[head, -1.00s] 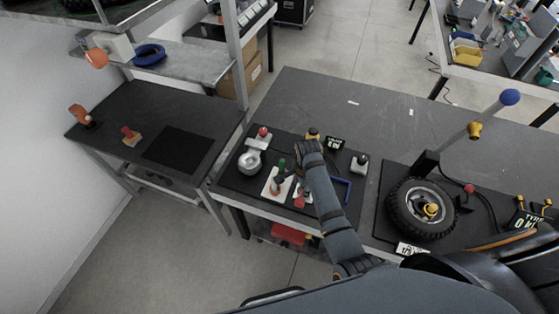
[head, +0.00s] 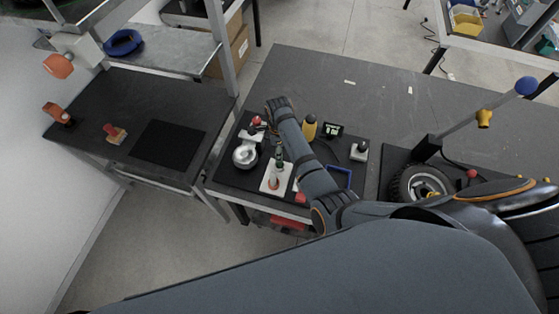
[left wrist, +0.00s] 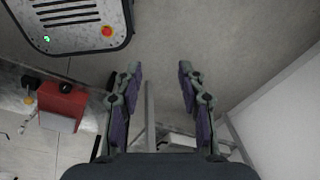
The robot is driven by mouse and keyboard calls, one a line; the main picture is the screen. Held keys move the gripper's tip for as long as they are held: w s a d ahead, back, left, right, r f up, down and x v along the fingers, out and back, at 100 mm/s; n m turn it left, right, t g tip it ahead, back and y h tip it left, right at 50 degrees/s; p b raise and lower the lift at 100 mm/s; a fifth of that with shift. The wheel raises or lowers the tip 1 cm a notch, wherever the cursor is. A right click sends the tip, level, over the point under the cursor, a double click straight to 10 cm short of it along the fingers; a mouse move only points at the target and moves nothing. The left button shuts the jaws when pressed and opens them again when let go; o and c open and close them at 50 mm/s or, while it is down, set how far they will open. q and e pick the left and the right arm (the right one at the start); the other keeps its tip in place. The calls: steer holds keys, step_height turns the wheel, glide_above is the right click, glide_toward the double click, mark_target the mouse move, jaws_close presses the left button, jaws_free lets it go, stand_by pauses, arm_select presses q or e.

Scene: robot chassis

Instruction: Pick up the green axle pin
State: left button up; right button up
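The green axle pin (head: 280,151) stands upright at the white base plate (head: 276,178) on the black mat of the middle bench. A dark part shows just below its green top, and a reddish piece is in front of it. My right arm passes close on the right of the pin. Its end, at my right gripper (head: 278,104), is beyond the pin near the mat's back left; the fingers are not clear. My left gripper (left wrist: 159,68) is open and empty in the left wrist view, over the floor and away from the bench.
A silver round part (head: 245,155) and a red-knobbed part (head: 256,122) stand left of the pin. A yellow part (head: 309,128), a small display (head: 332,129) and a blue frame (head: 339,178) are right of my arm.

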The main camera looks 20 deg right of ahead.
steer(key=shift+w+f, duration=0.15)
steer(key=shift+f, duration=0.4)
steer(key=shift+f+b, duration=0.65)
steer(key=shift+f, duration=0.25)
steer(key=f+b, duration=0.2)
steer(key=b, duration=0.1)
steer(key=shift+s+d+f, duration=0.1)
steer(key=shift+s+f, duration=0.2)
steer(key=shift+w+r, duration=0.1)
steer(key=shift+r, duration=0.05)
steer(key=c, duration=0.9)
arm_select(q)
steer(key=w+f, duration=0.1)
steer(key=f, duration=0.1)
steer(key=w+f, duration=0.1)
steer(key=f, duration=0.1)
steer(key=shift+w, duration=0.1)
arm_select(e)
jaws_close()
